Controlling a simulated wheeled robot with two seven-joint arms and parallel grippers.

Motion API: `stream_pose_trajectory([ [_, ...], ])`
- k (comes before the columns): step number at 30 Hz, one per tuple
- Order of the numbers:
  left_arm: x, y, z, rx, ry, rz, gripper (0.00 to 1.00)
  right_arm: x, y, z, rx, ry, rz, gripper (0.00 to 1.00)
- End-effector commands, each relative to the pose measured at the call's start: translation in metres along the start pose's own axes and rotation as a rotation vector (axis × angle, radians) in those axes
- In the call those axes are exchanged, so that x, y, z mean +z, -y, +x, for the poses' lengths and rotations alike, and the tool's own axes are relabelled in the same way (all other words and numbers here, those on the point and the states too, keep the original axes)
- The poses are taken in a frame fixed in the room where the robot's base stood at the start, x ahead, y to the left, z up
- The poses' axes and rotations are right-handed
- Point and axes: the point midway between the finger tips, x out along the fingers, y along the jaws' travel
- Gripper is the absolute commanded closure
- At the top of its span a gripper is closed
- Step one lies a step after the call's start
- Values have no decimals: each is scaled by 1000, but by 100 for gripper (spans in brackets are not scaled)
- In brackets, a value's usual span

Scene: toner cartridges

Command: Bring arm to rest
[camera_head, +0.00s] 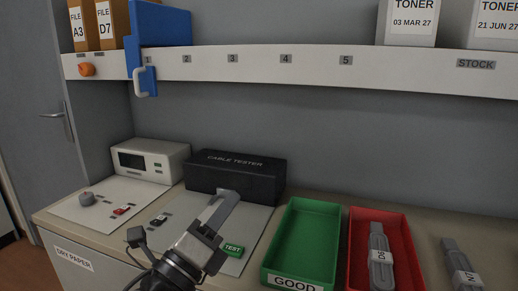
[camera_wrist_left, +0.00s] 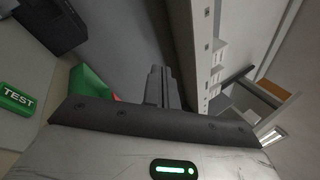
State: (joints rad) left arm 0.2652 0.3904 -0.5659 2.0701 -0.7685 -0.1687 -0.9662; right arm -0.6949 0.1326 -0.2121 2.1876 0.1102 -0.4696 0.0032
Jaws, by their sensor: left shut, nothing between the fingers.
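My left gripper (camera_head: 228,197) is shut and empty. It comes in from the bottom of the head view and is seen in front of the black cable tester (camera_head: 236,176), above the grey panel with the green TEST button (camera_head: 233,250). In the left wrist view the closed fingers (camera_wrist_left: 158,75) point away from the camera, with nothing between them. The TEST button also shows at the left of that view (camera_wrist_left: 15,98). My right gripper is not in view.
A green GOOD tray (camera_head: 277,243) looks empty. A red tray (camera_head: 359,220) holds a grey labelled piece (camera_head: 380,262); another grey piece (camera_head: 460,265) lies right of it. A white device (camera_head: 149,160) stands at left. A numbered shelf (camera_head: 300,62) runs above, with toner boxes (camera_head: 408,25).

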Motion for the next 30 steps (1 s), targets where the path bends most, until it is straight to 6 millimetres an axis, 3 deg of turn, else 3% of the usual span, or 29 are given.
stream_pose_trajectory([
  [1,9,-29,-22,155,107,-235,100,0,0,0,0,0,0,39],
  [3,15,-68,-59,360,260,-535,100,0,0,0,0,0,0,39],
  [6,7,-113,-120,620,471,-886,100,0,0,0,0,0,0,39],
  [10,-18,-144,-198,898,723,-1213,100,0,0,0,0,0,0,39],
  [12,-30,-149,-230,1006,828,-1324,100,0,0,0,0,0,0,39],
  [18,-60,-147,-299,1235,1065,-1518,100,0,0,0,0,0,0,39],
  [27,-93,-123,-372,1492,1355,-1664,100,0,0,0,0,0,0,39],
  [29,-99,-116,-384,1540,1411,-1682,100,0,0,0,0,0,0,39],
  [30,-101,-122,-380,1514,1388,-1696,100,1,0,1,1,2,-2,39],
])
